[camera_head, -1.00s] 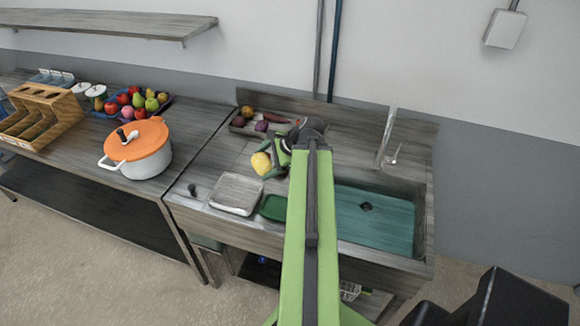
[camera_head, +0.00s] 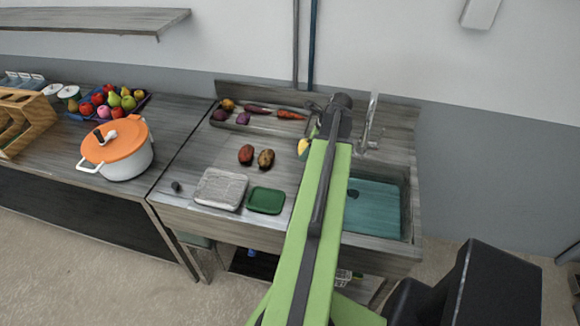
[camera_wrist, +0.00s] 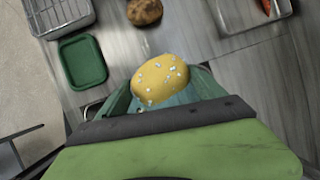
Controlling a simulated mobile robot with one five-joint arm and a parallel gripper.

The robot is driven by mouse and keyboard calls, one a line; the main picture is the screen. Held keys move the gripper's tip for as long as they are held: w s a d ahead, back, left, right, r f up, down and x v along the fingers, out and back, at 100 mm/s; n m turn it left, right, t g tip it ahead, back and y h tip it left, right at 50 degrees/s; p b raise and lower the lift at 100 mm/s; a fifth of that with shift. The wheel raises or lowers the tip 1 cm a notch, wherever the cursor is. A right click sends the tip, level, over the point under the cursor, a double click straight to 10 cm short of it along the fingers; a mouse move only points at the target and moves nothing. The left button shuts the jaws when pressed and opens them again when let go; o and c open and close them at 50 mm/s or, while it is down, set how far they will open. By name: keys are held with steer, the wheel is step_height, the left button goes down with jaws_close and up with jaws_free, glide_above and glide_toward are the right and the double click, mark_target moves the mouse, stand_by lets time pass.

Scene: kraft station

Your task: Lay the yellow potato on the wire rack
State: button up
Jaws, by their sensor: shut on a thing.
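The yellow potato (camera_wrist: 160,79) has pale specks and sits between the fingers of my gripper (camera_wrist: 163,92) in the wrist view. My gripper is shut on it. In the head view the yellow potato (camera_head: 304,147) shows only in part beside my arm, which hides most of the gripper. The wire rack (camera_head: 220,188) lies at the front left of the sink counter, left of the green tray, and appears empty. Part of the wire rack (camera_wrist: 62,14) also shows at the top left of the wrist view.
A green tray (camera_head: 266,200) lies right of the rack. A reddish potato (camera_head: 246,154) and a brown potato (camera_head: 267,158) lie behind them. A metal tray (camera_head: 243,127) with vegetables is at the back. The sink basin (camera_head: 372,207) is at right, the orange-lidded pot (camera_head: 117,150) at left.

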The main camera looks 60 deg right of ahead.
steer(key=s+d+m, duration=0.2)
steer(key=s+d, duration=0.1)
steer(key=s, duration=0.1)
steer(key=b, duration=0.7)
glide_toward(287, 165)
steer(key=shift+w+d+f+g, duration=0.25)
steer(key=shift+w+f+g, duration=0.05)
steer(key=shift+w+f, duration=0.55)
steer(key=shift+w+a, duration=0.15)
steer(key=shift+w, duration=0.35)
step_height(287, 165, down, 4)
steer(key=b, duration=0.4)
steer(key=shift+r, duration=0.25)
steer(key=shift+f, duration=0.15)
steer(key=o, duration=1.5)
steer(key=shift+c, duration=0.2)
steer(key=shift+s, duration=0.1)
